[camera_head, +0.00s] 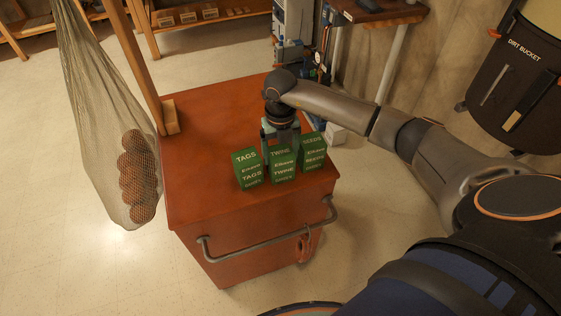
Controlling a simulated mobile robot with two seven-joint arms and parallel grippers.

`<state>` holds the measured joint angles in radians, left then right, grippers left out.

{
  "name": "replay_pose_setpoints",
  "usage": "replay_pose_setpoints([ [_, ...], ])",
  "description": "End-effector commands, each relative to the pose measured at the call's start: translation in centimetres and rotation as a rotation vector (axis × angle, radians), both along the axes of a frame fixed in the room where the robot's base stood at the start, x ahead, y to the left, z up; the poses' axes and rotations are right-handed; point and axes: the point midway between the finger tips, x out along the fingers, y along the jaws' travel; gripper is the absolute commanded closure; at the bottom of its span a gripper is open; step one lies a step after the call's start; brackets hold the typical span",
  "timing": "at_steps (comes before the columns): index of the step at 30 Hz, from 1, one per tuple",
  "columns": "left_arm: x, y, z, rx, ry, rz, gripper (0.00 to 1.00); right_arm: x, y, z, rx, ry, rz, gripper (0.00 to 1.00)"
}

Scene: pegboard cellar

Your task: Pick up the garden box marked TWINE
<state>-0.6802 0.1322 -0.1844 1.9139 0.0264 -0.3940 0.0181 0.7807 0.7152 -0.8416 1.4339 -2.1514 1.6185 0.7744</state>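The green garden box marked TWINE (283,167) stands upright on the red-brown cabinet top, in the middle of a row of three green boxes. The box marked TAGS (248,170) is at its left and the box marked SEEDS (313,153) at its right, both close by. My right gripper (281,140) points down at the TWINE box from above and behind. Its fingers are apart, toward the two sides of the box top. Their tips are partly hidden by the boxes, so I cannot tell whether they grip it. My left gripper is out of view.
The cabinet top (205,145) is clear left of the boxes. A net bag of brown balls (138,175) hangs at the left by a wooden post (140,70). A rail (265,243) runs along the cabinet front. A dirt bucket (515,75) is at the upper right.

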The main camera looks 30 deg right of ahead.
Motion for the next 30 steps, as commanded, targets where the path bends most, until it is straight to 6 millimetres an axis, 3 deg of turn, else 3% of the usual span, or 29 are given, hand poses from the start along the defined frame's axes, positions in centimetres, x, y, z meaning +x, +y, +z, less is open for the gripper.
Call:
replay_pose_setpoints([
  [2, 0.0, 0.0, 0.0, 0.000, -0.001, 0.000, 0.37, 0.0, 0.0, 0.0, 0.000, 0.000, 0.000, 0.28],
  [16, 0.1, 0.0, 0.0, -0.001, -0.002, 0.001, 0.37, 0.0, 0.0, 0.1, 0.001, -0.001, -0.001, 0.81],
  [25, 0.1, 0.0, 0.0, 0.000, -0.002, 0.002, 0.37, 0.1, 0.0, 0.3, 0.000, -0.003, -0.001, 0.82],
  [30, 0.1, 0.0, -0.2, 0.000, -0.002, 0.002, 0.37, 0.1, -0.1, 1.4, -0.001, -0.004, -0.001, 0.82],
])
